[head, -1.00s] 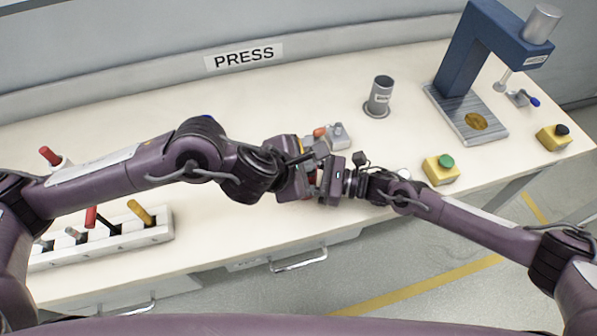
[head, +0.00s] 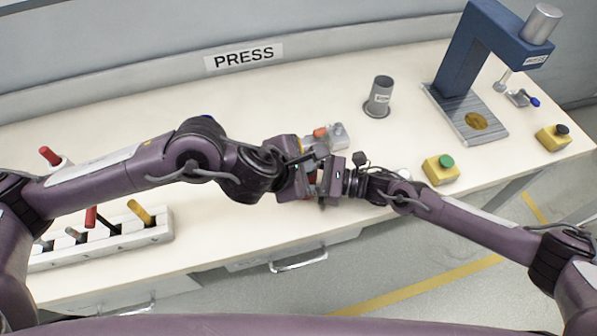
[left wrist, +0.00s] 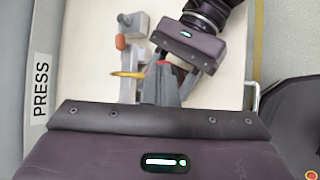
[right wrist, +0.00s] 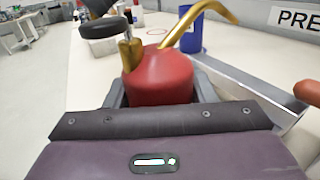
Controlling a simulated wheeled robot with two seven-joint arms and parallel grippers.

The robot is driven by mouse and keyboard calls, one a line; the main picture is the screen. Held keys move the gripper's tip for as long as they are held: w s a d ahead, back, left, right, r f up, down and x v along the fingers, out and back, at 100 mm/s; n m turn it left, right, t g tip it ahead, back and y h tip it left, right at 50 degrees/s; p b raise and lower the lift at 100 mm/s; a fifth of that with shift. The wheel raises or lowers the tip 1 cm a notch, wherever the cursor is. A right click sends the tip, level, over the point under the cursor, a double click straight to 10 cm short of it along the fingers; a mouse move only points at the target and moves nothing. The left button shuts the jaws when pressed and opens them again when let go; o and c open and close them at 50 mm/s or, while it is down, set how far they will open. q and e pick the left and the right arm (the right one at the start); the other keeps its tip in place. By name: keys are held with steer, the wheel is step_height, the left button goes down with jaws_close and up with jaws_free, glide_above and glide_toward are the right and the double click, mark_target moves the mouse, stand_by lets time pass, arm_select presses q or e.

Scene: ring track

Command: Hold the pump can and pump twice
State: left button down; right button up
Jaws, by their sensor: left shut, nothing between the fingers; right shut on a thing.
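The red pump can (right wrist: 158,78), with a brass pump stem (right wrist: 131,50) and a bent brass spout (right wrist: 200,14), shows in the right wrist view. My right gripper (head: 322,184) is shut around its body. In the head view the grippers hide most of the can. My left gripper (left wrist: 161,82) is shut and empty, its fingertips overlapping the can's top in the left wrist view, where the spout (left wrist: 130,75) shows beside them. I cannot tell whether they touch the pump. A dark rounded piece shows by the stem in the right wrist view.
A grey fixture with an orange-red handle (head: 337,131) stands just behind the grippers. A grey cylinder (head: 381,94), a green-button box (head: 441,168) and a blue press (head: 470,50) are to the right. A white lever block (head: 150,233) is at left.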

arm_select(q)
steer(key=shift+f, duration=0.2)
stand_by(0.4)
steer(key=shift+f, duration=0.35)
steer(key=shift+r, duration=3.5)
stand_by(0.4)
